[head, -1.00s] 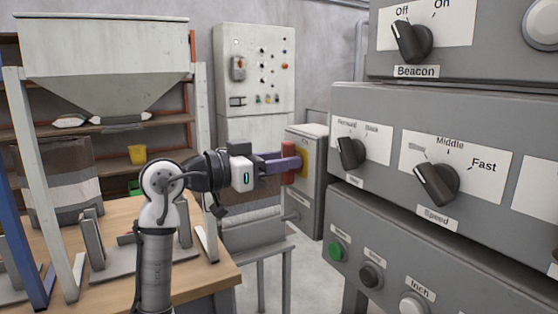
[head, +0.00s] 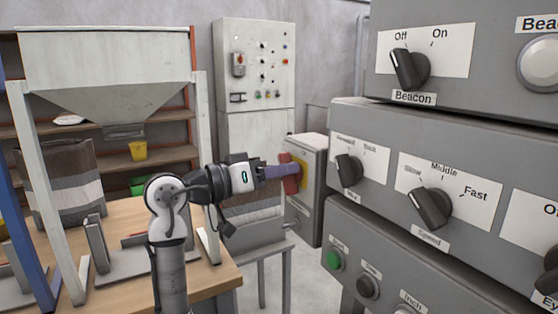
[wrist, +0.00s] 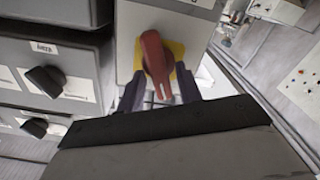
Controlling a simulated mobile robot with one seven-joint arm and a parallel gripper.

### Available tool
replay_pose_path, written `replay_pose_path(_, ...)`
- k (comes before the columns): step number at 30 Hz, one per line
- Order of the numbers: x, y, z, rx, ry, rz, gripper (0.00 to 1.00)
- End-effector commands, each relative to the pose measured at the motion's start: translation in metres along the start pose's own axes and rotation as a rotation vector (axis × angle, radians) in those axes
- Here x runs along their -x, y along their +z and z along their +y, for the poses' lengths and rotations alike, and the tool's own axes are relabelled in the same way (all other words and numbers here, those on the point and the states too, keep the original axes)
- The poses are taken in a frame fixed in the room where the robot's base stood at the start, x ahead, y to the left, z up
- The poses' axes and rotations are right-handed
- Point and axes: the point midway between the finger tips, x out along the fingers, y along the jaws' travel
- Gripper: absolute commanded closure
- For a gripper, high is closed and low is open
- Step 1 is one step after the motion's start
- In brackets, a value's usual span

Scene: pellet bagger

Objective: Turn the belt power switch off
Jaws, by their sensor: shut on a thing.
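The switch is a red handle (head: 288,174) on a yellow plate (head: 303,174), on the side of a grey box (head: 311,215) beyond my arm. My gripper (head: 280,173) reaches it from the left and is shut on the red handle. In the wrist view the handle (wrist: 153,55) lies between the two fingers (wrist: 159,82), with the yellow plate (wrist: 177,50) behind it. The handle looks slightly tilted in the head view. No off or on marking for it is legible.
Grey panels with knobs stand close on the right, including Beacon (head: 409,68) and Speed (head: 430,206). A wooden table (head: 215,265) and a hopper (head: 105,75) are on the left. A tall control cabinet (head: 255,75) stands behind.

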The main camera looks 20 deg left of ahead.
Motion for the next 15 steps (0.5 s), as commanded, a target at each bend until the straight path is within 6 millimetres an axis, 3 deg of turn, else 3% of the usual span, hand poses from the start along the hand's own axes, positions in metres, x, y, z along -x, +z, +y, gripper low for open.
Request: replay_pose_path(15,0.0000,-0.0038,-0.0019,0.494,0.000,0.000,0.88)
